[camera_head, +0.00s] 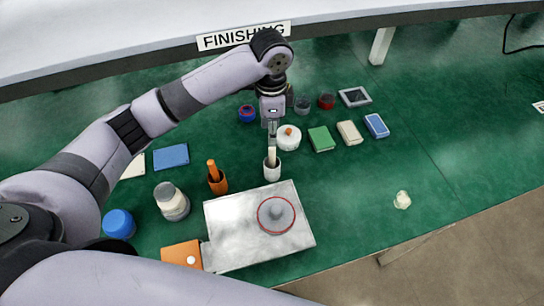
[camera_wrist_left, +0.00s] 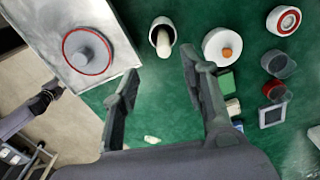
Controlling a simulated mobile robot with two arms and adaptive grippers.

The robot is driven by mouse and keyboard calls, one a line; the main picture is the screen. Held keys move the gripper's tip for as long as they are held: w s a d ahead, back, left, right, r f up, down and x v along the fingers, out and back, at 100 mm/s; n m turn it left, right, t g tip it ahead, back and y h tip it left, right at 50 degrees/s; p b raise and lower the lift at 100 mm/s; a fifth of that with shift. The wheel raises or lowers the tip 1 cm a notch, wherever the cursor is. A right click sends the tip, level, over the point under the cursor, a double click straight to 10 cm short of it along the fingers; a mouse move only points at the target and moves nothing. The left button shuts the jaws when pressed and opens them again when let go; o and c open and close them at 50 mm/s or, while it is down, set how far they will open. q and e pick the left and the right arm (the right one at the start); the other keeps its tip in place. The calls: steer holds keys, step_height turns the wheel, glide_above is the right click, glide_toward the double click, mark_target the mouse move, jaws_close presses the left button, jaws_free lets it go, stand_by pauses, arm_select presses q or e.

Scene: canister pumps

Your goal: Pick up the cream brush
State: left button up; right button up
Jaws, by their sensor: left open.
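The cream brush (camera_head: 271,155) stands in a white cup (camera_head: 271,172), its pale handle sticking up out of the rim. In the left wrist view the cream brush (camera_wrist_left: 164,42) leans inside the cup, just ahead of my fingertips. My left gripper (camera_head: 272,130) points down above and slightly behind the brush. In the left wrist view its two fingers (camera_wrist_left: 160,72) are spread apart with nothing between them. A pale arm of mine with a dark end (camera_wrist_left: 45,92), apparently my right gripper, hangs beyond the table's front; its jaws are too small to read.
An orange cup with an orange brush (camera_head: 217,180) is left of the white cup. A white jar with an orange knob (camera_head: 288,138) is close on the right. A metal plate (camera_head: 235,245) carrying a red-ringed disc (camera_head: 276,214) is in front.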

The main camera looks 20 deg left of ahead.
mark_target(272, 153)
arm_select(q)
steer(key=f, duration=0.3)
steer(key=f+p, duration=0.1)
steer(key=f, duration=0.2)
steer(key=shift+w+f, duration=0.2)
steer(key=shift+f, duration=0.05)
step_height(272, 153, down, 4)
steer(key=shift+f+p, duration=0.1)
steer(key=shift+p, duration=0.85)
steer(key=shift+w+f, duration=0.1)
steer(key=shift+f, duration=0.45)
arm_select(e)
steer(key=r, duration=0.1)
steer(key=w+r, duration=0.1)
steer(key=r, duration=0.1)
steer(key=shift+w+a+r, duration=0.2)
steer(key=shift+w+a, duration=0.15)
arm_select(q)
steer(key=shift+c, duration=0.4)
jaws_close()
arm_select(e)
steer(key=shift+w+d, duration=0.15)
steer(key=shift+d, duration=0.1)
